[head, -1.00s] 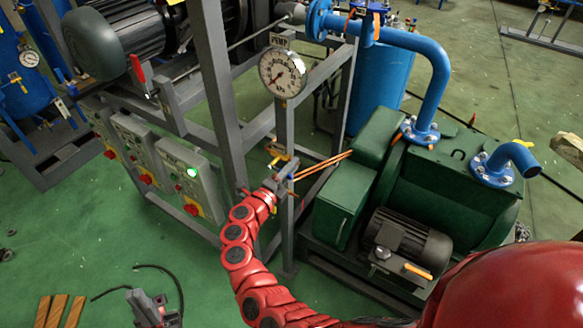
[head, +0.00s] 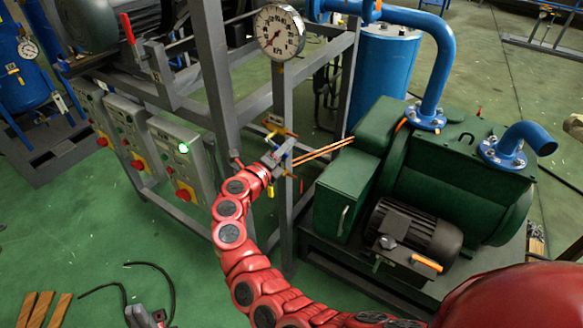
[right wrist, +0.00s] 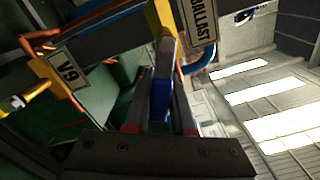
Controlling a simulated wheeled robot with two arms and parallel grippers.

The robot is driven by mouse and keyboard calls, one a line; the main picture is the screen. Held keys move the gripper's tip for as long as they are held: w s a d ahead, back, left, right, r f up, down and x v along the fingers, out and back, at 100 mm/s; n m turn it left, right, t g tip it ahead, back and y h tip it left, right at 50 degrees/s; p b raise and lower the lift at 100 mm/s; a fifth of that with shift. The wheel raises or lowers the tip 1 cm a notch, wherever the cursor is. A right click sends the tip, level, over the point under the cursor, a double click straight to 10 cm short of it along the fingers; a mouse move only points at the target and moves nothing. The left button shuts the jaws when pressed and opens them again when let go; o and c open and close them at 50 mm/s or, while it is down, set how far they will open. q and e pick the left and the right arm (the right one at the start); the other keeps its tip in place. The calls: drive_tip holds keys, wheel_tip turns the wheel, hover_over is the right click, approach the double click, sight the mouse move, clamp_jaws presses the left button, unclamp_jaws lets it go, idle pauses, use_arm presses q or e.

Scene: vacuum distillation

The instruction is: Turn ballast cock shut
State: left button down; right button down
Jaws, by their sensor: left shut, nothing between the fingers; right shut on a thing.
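The ballast cock is a small valve on the grey post; its blue lever (head: 289,146) shows in the head view beside my right gripper. My right gripper (head: 279,154) is shut on this lever. In the right wrist view the blue lever (right wrist: 161,80) stands between the two fingers of my right gripper (right wrist: 160,112), below a yellow fitting and next to the BALLAST plate (right wrist: 201,20). How far the cock is turned is hard to tell. My left gripper (head: 144,318) is low at the bottom left of the head view, shut and empty, partly cut off.
A pressure gauge (head: 279,32) sits on the post above the cock. Copper pipes (head: 324,152) run to the green pump (head: 425,180). A V9 plate (right wrist: 68,75) and yellow valve are near the right gripper.

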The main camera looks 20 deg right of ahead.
drive_tip(key=shift+w+a+f+m+b, duration=0.55)
drive_tip(key=shift+m+b, duration=1.6)
drive_tip(key=shift+b, duration=0.9)
drive_tip(key=shift+w+a+f+m+b, duration=0.65)
drive_tip(key=shift+m+b, duration=1.55)
drive_tip(key=shift+b, duration=0.8)
drive_tip(key=shift+w+a+f+m+b, duration=0.4)
drive_tip(key=shift+w+m+b, duration=0.25)
drive_tip(key=shift+m+b, duration=1.95)
drive_tip(key=shift+n+b, duration=0.35)
drive_tip(key=shift+b, duration=0.15)
drive_tip(key=c, duration=0.8)
unclamp_jaws()
drive_tip(key=shift+o, duration=0.2)
drive_tip(key=p+v, duration=0.1)
drive_tip(key=v, duration=1.6)
drive_tip(key=shift+p, duration=0.4)
